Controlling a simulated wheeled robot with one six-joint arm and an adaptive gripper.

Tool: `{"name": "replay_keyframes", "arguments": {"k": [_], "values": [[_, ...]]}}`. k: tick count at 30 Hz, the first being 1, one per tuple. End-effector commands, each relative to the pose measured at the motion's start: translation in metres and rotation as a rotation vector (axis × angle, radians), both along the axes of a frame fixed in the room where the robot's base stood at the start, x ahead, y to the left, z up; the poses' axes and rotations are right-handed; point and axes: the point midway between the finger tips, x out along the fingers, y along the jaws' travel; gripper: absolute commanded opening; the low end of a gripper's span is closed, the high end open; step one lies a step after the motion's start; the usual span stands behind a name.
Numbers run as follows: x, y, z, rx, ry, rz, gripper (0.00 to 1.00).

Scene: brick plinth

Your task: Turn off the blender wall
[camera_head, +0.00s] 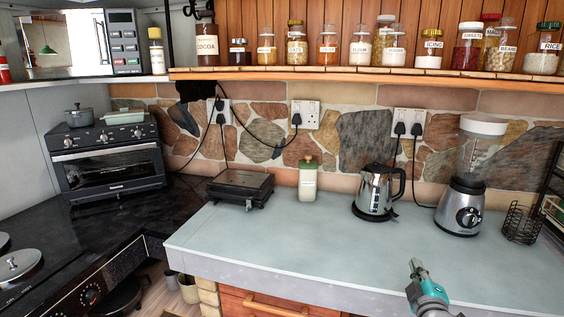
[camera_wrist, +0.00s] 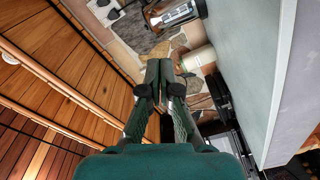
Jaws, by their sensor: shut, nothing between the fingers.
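The blender (camera_head: 463,207) stands on the right part of the counter, with a steel base, a front dial and a clear jug with a white lid. A white double wall socket (camera_head: 409,121) is on the stone wall left of the jug, with two black plugs in it. One cord runs down toward the blender, the other toward the kettle. The switch positions are too small to tell. My gripper (camera_head: 414,265) is over the front of the counter, apart from the socket. In the wrist view my gripper (camera_wrist: 159,68) is shut and empty.
A steel kettle (camera_head: 376,190) stands below the socket, left of the blender. A wire basket (camera_head: 522,222) is right of the blender. A wooden shelf (camera_head: 370,76) with jars overhangs the sockets. Another double socket (camera_head: 306,113) is farther left. The counter front (camera_head: 290,245) is clear.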

Motion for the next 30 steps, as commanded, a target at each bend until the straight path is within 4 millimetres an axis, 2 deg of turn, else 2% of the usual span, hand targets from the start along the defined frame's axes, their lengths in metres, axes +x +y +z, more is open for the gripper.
{"name": "replay_keyframes", "arguments": {"k": [1, 6, 15, 21, 30], "values": [[-0.014, 0.008, -0.021, 0.030, 0.009, 0.006, 0.00], [-0.060, 0.032, -0.072, 0.140, 0.014, 0.021, 0.00], [-0.152, 0.072, -0.142, 0.329, 0.027, 0.043, 0.00], [-0.219, 0.094, -0.173, 0.455, 0.039, 0.052, 0.00], [-0.321, 0.122, -0.196, 0.641, 0.061, 0.061, 0.00]]}}
